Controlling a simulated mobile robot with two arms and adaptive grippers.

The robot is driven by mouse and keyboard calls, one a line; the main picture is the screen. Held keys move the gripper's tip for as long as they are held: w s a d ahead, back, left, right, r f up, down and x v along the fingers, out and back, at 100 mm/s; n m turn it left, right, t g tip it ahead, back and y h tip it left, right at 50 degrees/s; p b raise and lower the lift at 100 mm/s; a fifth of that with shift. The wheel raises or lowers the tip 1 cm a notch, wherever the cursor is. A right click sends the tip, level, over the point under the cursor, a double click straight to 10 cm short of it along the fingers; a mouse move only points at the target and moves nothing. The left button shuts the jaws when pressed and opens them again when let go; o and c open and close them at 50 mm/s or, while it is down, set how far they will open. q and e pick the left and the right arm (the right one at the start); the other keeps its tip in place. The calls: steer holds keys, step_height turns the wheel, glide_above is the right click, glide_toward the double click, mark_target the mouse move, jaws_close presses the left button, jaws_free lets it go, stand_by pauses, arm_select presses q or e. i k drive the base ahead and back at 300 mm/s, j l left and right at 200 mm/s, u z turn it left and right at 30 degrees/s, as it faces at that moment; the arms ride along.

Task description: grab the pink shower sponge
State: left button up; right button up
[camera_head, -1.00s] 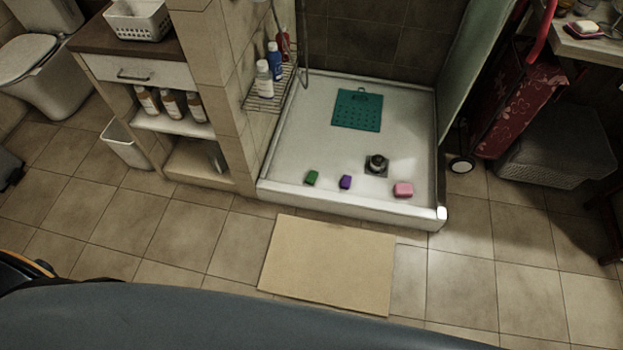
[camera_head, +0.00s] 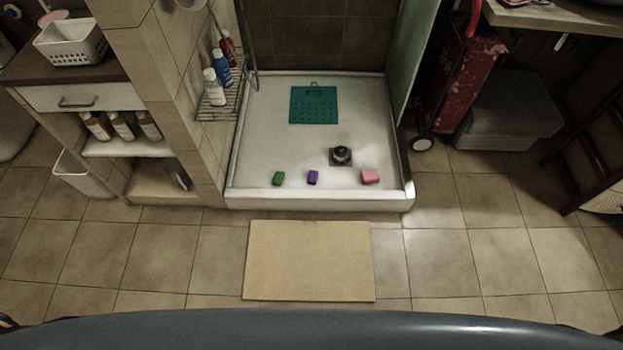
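The pink shower sponge (camera_head: 370,176) is a small pink block near the front right corner of the white shower basin (camera_head: 262,140). A purple sponge (camera_head: 313,177) and a green sponge (camera_head: 278,178) lie to its left along the same front side. A dark round drain piece (camera_head: 341,155) sits just behind and left of the pink sponge. Neither of my grippers is in view; only the top of my own body shows along the bottom edge.
A tan mat (camera_head: 309,261) lies on the tiled floor before the basin's raised front rim. A teal mat (camera_head: 314,105) lies in the basin. A bottle rack (camera_head: 219,106) stands at left; a red trolley (camera_head: 462,88) and grey box (camera_head: 508,112) at right.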

mark_target(370, 177)
steer(key=u, duration=0.3)
steer(key=i+l+u, duration=0.15)
steer(key=l+u, duration=0.7)
steer(key=i+l, duration=0.05)
steer(key=l, duration=0.05)
